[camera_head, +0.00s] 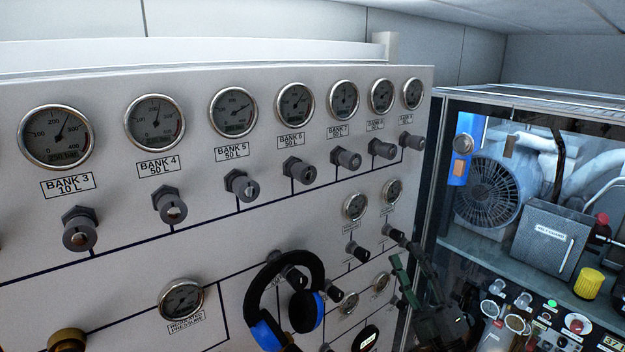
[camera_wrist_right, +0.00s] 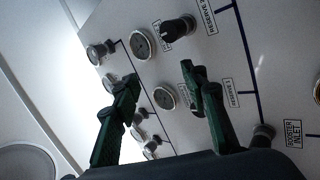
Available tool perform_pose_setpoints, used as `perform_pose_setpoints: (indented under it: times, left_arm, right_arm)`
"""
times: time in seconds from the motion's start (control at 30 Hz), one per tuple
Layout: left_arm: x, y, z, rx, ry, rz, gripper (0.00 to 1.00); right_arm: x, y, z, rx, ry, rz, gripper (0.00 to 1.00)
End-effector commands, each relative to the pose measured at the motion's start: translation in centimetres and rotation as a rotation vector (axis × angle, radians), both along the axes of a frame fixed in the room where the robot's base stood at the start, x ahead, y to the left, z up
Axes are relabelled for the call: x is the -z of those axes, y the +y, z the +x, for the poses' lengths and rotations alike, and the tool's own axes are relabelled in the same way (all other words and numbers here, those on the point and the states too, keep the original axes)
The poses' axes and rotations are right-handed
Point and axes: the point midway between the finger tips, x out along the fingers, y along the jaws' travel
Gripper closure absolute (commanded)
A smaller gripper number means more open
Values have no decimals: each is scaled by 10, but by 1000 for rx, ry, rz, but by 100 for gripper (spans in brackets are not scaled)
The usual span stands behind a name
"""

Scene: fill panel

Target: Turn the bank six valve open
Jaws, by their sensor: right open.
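The bank six valve (camera_head: 300,171) is a dark grey knob on the panel, below the BANK 6 label (camera_head: 291,140) and its round gauge (camera_head: 295,101). Nothing covers it in the head view. My right gripper (camera_head: 408,265) is at the lower right of the panel, well to the right of and below that valve. Its green fingers are apart and empty in the right wrist view (camera_wrist_right: 160,80). Several knobs and gauges lie beyond them there; I cannot tell which of them, if any, is the bank six valve. My left gripper is out of view.
Bank 5 (camera_head: 241,185) and bank 7 (camera_head: 345,158) valves flank bank six closely. Black and blue headphones (camera_head: 268,291) hang in front of the lower panel. A glass-fronted compressor cabinet (camera_head: 500,190) stands at right. The space before the upper valve row is clear.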

Motion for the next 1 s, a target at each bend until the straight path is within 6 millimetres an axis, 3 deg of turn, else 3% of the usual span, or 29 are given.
perform_pose_setpoints:
  times: [0.03, 0.1, 0.13, 0.2, 0.3, 0.4, 0.53, 0.7, 0.87, 1.0]
  left_arm:
    - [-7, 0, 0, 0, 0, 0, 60]
    - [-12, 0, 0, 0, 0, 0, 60]
    - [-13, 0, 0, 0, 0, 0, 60]
    - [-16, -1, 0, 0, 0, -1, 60]
    - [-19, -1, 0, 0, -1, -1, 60]
    - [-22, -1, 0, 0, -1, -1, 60]
    - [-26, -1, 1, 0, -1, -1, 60]
    - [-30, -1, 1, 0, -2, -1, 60]
    - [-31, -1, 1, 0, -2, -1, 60]
    - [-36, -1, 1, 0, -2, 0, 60]
  right_arm:
    - [-55, 29, -29, -37, -128, -90, 60]
    - [-110, 74, -74, -87, -307, -253, 60]
    - [-128, 95, -94, -106, -384, -334, 60]
    - [-152, 139, -132, -132, -537, -533, 60]
    - [-165, 189, -169, -128, -708, -828, 60]
    - [-168, 218, -185, -66, -823, -1129, 60]
    - [-179, 224, -178, 98, -874, -1479, 60]
    - [-214, 198, -160, 347, -811, -1768, 60]
    - [-239, 174, -153, 491, -735, -1875, 60]
    - [-247, 172, -146, 525, -711, -1896, 60]
